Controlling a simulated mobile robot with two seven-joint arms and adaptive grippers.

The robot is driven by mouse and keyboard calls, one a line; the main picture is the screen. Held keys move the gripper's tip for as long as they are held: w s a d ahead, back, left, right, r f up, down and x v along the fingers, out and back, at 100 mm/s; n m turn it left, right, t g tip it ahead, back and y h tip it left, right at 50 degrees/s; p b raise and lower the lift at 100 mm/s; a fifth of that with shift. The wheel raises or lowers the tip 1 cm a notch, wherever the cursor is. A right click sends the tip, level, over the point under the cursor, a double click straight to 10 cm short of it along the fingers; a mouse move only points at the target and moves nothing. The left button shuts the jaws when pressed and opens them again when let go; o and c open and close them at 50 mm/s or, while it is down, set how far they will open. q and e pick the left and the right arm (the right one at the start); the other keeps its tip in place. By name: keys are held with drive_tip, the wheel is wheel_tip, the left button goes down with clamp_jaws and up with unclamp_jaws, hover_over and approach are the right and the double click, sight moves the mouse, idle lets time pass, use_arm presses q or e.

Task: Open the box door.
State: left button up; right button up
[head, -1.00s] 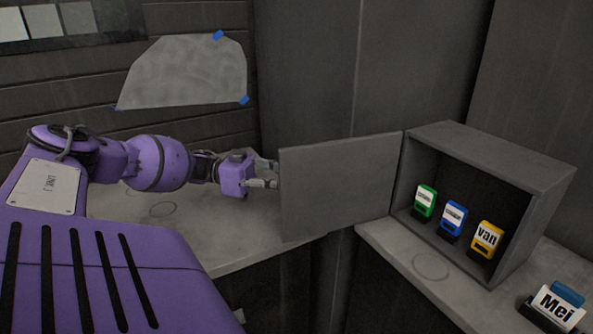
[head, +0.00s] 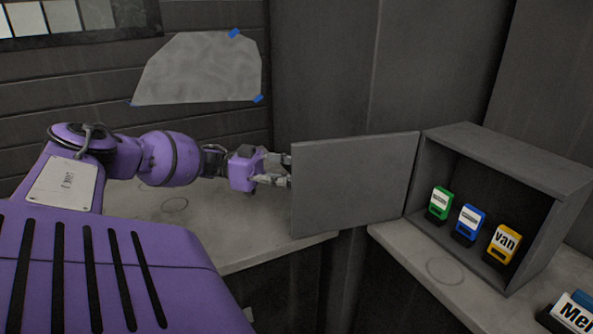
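The grey box (head: 545,165) stands on the right counter with its front open. Its flat grey door (head: 355,185) is swung out to the left, wide of the opening, still joined at the box's left edge. My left gripper (head: 287,170) is at the door's free left edge, with its fingers apart and their tips close to that edge. The tips are partly hidden, so I cannot tell whether they touch the door. Inside the box stand a green tag (head: 439,203), a blue tag (head: 469,222) and a yellow tag (head: 503,243). My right gripper is not in view.
A counter (head: 225,225) runs under my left arm, with a dark gap between it and the right counter (head: 410,250). A card holder with a "Me…" card (head: 577,312) stands at the lower right. A taped grey sheet (head: 200,68) hangs on the wall.

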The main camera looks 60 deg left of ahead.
use_arm(q)
drive_tip(key=shift+w+d+r, duration=0.1)
drive_tip(key=shift+w+d, duration=0.05)
drive_tip(key=shift+w, duration=0.1)
drive_tip(key=v, duration=1.2)
drive_tip(key=shift+s, duration=0.15)
